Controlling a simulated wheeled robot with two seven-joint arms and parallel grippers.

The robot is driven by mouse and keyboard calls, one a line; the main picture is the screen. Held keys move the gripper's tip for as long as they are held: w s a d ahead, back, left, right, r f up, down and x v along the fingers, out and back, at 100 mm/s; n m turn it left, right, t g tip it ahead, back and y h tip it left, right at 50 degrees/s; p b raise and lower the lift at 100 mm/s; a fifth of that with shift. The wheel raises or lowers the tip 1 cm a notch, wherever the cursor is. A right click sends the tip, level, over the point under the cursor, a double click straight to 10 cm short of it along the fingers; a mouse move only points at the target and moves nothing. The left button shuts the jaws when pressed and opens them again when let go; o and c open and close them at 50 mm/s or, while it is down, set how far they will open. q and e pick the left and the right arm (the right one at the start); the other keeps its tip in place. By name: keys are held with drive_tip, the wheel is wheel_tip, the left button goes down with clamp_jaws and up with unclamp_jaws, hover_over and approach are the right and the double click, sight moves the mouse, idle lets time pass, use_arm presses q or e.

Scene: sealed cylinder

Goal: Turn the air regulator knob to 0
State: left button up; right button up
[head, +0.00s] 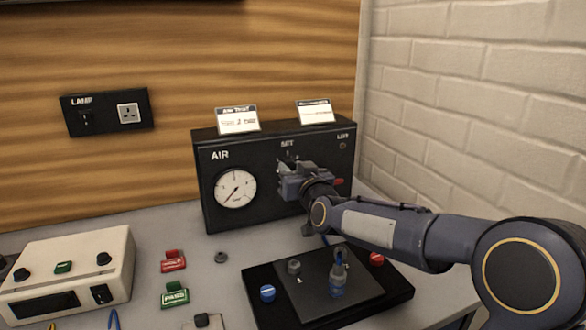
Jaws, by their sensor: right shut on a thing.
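The black air regulator box (275,211) stands at the back of the bench, marked AIR and SET. Its round white gauge (235,188) has a dark needle pointing to the lower left. My right gripper (287,172) reaches in from the right and is shut at the box's front, just below the SET mark. The regulator knob is mostly hidden behind the gripper, so its setting cannot be read. My left gripper is not in view.
A white control box (115,258) is at the left. Red (173,262) and green (174,294) labelled blocks lie between. A brick wall (480,90) bounds the right.

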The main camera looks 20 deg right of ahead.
drive_tip(key=shift+f, duration=0.1)
idle(0.5)
drive_tip(key=o, duration=1)
drive_tip(key=shift+c, duration=0.2)
drive_tip(key=s, duration=0.7)
drive_tip(key=shift+s+a, duration=0.25)
drive_tip(key=shift+s, duration=0.15)
